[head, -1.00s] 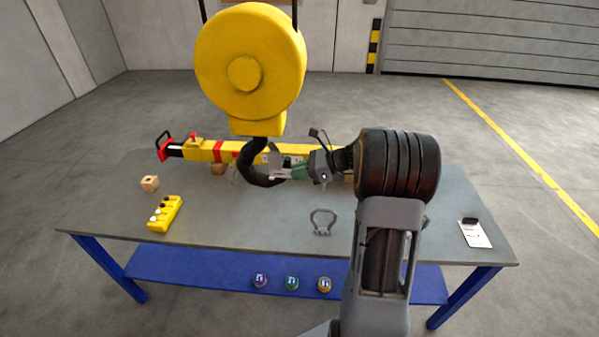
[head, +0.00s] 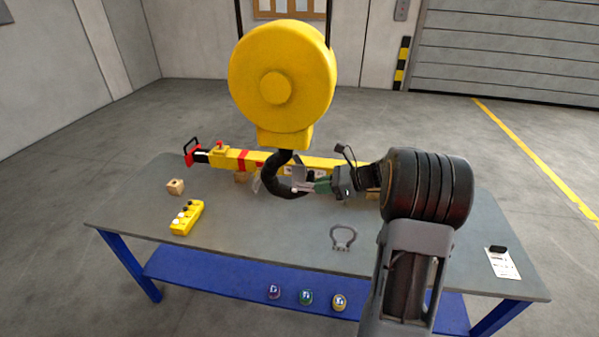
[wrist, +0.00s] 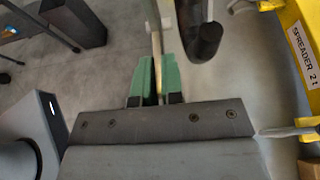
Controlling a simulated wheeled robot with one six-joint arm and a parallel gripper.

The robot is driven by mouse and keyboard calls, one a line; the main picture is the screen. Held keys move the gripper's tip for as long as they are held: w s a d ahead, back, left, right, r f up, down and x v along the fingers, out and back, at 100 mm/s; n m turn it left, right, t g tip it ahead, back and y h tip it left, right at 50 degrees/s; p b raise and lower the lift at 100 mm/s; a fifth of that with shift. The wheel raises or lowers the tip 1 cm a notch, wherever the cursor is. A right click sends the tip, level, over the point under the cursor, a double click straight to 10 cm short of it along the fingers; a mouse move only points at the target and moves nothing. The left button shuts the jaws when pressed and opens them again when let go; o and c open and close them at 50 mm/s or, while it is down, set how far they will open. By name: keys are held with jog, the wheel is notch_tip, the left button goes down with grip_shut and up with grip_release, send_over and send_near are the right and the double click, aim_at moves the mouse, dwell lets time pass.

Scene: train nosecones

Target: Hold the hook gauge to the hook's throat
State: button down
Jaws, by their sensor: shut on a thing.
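A black hook (head: 270,182) hangs below a yellow round hoist block (head: 282,80), above the table. My gripper (head: 318,186) is at the hook's right, on its open side. Its green fingers (wrist: 154,85) are shut on the hook gauge, a thin pale plate (head: 301,174). In the head view the gauge overlaps the hook's mouth; I cannot tell whether they touch. In the wrist view the gauge (wrist: 157,45) shows as a narrow strip rising from the fingers, with the dark hook (wrist: 208,35) just right of it and a small gap visible.
A yellow spreader beam (head: 228,158) lies along the table's back, behind the hook. Several small round items sit on the blue lower shelf (head: 200,274).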

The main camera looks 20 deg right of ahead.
jog(key=p+v, duration=0.2)
jog(key=v, duration=1)
dwell(0.7)
jog(key=shift+s+f, duration=0.1)
dwell(0.3)
